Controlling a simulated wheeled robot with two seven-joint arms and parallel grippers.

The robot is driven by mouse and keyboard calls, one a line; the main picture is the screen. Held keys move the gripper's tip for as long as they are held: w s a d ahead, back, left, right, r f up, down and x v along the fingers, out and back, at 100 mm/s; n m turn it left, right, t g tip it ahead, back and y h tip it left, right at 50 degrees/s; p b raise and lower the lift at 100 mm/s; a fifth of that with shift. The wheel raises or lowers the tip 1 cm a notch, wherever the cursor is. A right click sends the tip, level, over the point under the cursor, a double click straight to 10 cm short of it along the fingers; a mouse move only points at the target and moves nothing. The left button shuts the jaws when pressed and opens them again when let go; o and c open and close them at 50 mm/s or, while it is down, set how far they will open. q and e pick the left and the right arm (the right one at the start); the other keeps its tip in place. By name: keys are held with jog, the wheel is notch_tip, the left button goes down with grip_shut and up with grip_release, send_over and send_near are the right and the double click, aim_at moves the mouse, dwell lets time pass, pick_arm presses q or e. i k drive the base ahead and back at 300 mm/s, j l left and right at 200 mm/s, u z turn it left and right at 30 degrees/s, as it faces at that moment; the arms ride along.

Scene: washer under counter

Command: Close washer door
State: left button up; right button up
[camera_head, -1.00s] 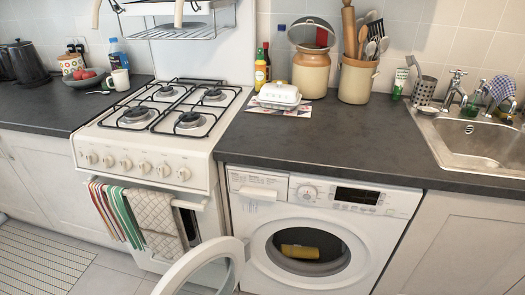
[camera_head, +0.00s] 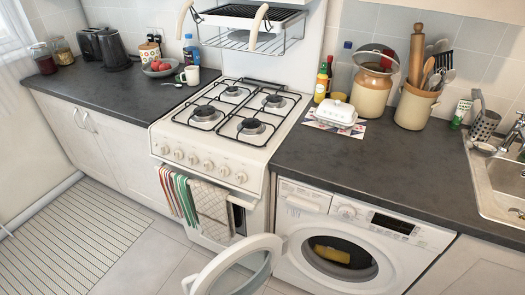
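The white washer (camera_head: 352,238) stands under the dark counter, to the right of the cooker. The drum opening (camera_head: 338,256) is uncovered and a yellow item (camera_head: 331,253) lies inside. Neither of my grippers shows in the head view.
The white cooker (camera_head: 216,165), with towels (camera_head: 210,207) on its front rail, stands just left of the open door. Floor tiles and a striped mat (camera_head: 75,235) lie clear at the left. The counter (camera_head: 340,165) overhangs the washer; a sink (camera_head: 500,190) is at the right.

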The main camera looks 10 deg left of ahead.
aim_at(203, 281)
jog(key=j+z, duration=0.1)
jog(key=z, duration=0.35)
jog(key=j+z, duration=0.1)
jog(key=z, duration=0.3)
jog(key=k+j+z, duration=0.2)
jog(key=j, duration=0.2)
jog(key=j+z, duration=0.25)
jog(key=j, duration=0.2)
jog(key=k+j+z, duration=0.2)
jog(key=j, duration=0.2)
jog(key=k+j+z, duration=0.45)
jog(key=j, duration=0.25)
jog(key=k+j, duration=0.35)
jog(key=j, duration=0.15)
jog(key=k+j, duration=0.3)
jog(key=j, duration=0.2)
jog(key=k+j+z, duration=0.1)
jog(key=k+j, duration=0.25)
jog(key=i+j+z, duration=0.15)
jog(key=j, duration=0.2)
jog(key=i+j+z, duration=0.35)
jog(key=j, duration=0.4)
